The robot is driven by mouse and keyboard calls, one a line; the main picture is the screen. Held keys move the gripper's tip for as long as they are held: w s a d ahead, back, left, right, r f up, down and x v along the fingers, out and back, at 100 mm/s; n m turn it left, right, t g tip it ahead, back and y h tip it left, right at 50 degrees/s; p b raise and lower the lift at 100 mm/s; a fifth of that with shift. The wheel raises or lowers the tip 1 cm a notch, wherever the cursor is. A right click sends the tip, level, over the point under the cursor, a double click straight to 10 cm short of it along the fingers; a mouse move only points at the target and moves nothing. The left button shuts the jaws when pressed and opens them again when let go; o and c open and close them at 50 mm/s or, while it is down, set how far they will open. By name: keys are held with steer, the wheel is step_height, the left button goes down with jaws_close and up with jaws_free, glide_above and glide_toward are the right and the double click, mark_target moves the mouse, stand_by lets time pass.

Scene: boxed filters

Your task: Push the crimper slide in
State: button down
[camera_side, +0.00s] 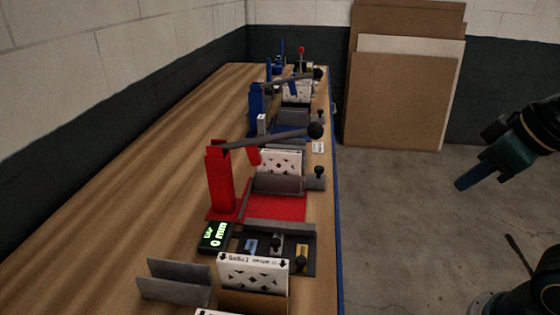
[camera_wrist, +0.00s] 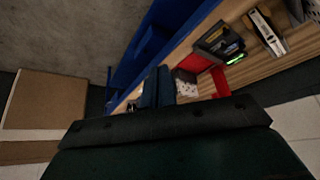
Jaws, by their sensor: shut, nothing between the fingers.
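The red crimper (camera_side: 219,180) stands on the bench, with a long grey lever ending in a black ball (camera_side: 316,131). On its red base (camera_side: 277,207) sits a grey slide-like holder (camera_side: 281,185) with a black knob (camera_side: 319,171) at its right, bench-edge side. A white perforated filter (camera_side: 279,162) stands upright in or behind the holder. Part of the red crimper (camera_wrist: 221,80) also shows in the wrist view. My gripper (camera_side: 463,184) is shut and empty, out over the floor to the right, well apart from the crimper. Its blue fingers (camera_wrist: 158,88) are together in the wrist view.
A blue crimper (camera_side: 256,105) stands farther back. In front are a lit display (camera_side: 215,237), a dark tray with small knobs (camera_side: 307,267), a grey bracket (camera_side: 174,283) and a boxed filter (camera_side: 253,274). Boards (camera_side: 400,98) lean on the wall. The bench's left side is clear.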

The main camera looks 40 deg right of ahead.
steer(key=c, duration=1.2)
jaws_free()
steer(key=shift+w+r, duration=0.2)
steer(key=shift+w, duration=0.05)
steer(key=shift+o, duration=0.2)
steer(key=w+r+g, duration=0.1)
steer(key=w+r, duration=0.3)
steer(key=w, duration=0.5)
steer(key=shift+w+d+r+g, duration=0.3)
steer(key=shift+d, duration=0.05)
steer(key=g, duration=0.4)
glide_above(319, 167)
step_height(319, 167, down, 10)
steer(key=shift+s, duration=0.1)
step_height(319, 167, down, 14)
steer(key=shift+a+r, duration=0.1)
steer(key=shift+r, duration=0.05)
